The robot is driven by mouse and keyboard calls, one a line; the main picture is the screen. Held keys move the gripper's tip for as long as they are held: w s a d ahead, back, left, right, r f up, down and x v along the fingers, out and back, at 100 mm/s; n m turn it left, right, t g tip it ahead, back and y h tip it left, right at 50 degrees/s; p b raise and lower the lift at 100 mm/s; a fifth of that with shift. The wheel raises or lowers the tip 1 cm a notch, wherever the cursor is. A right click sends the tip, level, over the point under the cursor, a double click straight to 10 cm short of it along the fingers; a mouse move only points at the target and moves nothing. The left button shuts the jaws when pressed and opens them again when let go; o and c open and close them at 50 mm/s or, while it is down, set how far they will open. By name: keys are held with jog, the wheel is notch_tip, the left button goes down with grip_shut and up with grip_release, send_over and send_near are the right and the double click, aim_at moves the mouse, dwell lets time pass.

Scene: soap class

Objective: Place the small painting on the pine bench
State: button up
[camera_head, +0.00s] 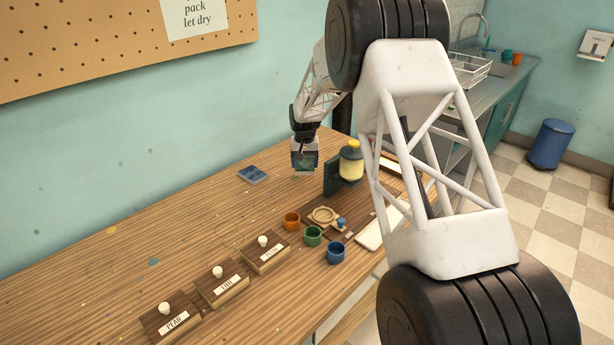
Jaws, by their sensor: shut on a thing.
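My gripper (304,143) is shut on the small painting (304,159), a little square picture with dark green and pale tones. It hangs below the fingers near the far part of the wooden bench (110,245). The painting appears to be just above the bench top, but I cannot tell the exact gap. The bench has a striped brown wood top with paint specks. My own arm covers part of the bench's right side.
A blue tile-like block (253,175) lies left of my gripper. A yellow-capped jar (351,160) stands to the right beside a dark upright block (331,176). Orange (291,221), green (312,236) and blue (336,253) cups and labelled knobbed boxes (222,284) stand nearer.

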aim_at(305, 181)
jog(key=shift+f, duration=1)
jog(key=shift+f, duration=1.85)
jog(key=shift+f, duration=0.1)
jog(key=o, duration=0.9)
notch_tip(305, 181, up, 12)
jog(key=shift+r, duration=0.1)
